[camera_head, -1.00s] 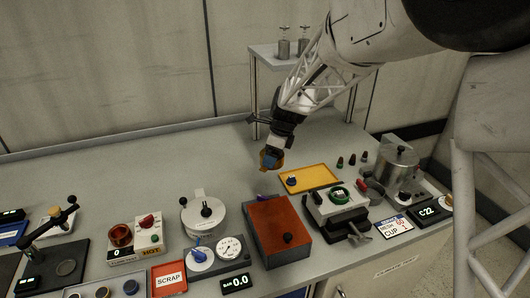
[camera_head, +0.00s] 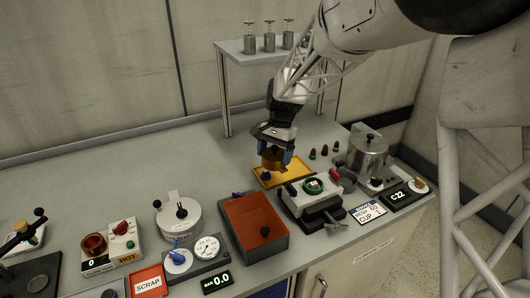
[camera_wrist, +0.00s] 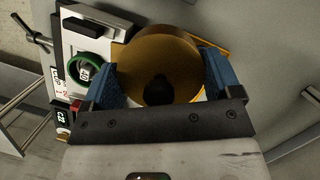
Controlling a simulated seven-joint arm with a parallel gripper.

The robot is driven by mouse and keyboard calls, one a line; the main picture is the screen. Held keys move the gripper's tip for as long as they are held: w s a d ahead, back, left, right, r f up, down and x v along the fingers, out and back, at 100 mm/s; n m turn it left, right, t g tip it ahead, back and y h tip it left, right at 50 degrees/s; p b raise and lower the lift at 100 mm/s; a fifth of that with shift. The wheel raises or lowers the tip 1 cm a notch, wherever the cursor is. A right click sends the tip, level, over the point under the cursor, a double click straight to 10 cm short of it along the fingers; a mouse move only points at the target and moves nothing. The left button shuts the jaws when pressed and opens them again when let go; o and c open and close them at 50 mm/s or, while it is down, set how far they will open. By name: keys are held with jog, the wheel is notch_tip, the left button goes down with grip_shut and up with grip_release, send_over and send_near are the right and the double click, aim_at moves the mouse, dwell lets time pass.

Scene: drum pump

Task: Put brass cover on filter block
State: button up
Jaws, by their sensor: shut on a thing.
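My gripper (camera_head: 272,157) has blue fingers and is shut on the brass cover (camera_head: 272,160), a round brass-coloured piece. The wrist view shows the cover (camera_wrist: 165,55) between the two blue fingers, with a dark knob or opening on its near side. In the head view the cover is held in the air over or just behind the yellow tray. What looks like the filter block (camera_head: 312,198) is a pale block with a green ring on top, to the right of the gripper.
The yellow tray (camera_head: 298,172) holds a small dark-blue knob (camera_head: 266,175). A red-topped box (camera_head: 253,224) stands left of the block. A shelf (camera_head: 237,48) stands behind the arm.

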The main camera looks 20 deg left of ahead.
aim_at(315, 184)
jog(key=shift+s+d+r+n+t+h, duration=0.25)
jog(key=shift+d+n+h, duration=0.4)
jog(key=shift+d+n, duration=1.85)
jog(key=shift+s+d+r+n+t+h, duration=0.2)
jog(key=shift+d+r+n+t+h, duration=0.3)
jog(key=shift+d+n, duration=1.95)
jog(key=shift+s+d+r+n+t+h, duration=0.15)
jog(key=shift+d+n+h, duration=0.6)
jog(key=shift+d+n, duration=1.7)
jog(key=shift+a+f+n, duration=0.2)
jog(key=shift+a+n, duration=0.5)
jog(key=shift+a, duration=0.1)
jog(key=shift+f, duration=1.3)
jog(key=shift+f, duration=2)
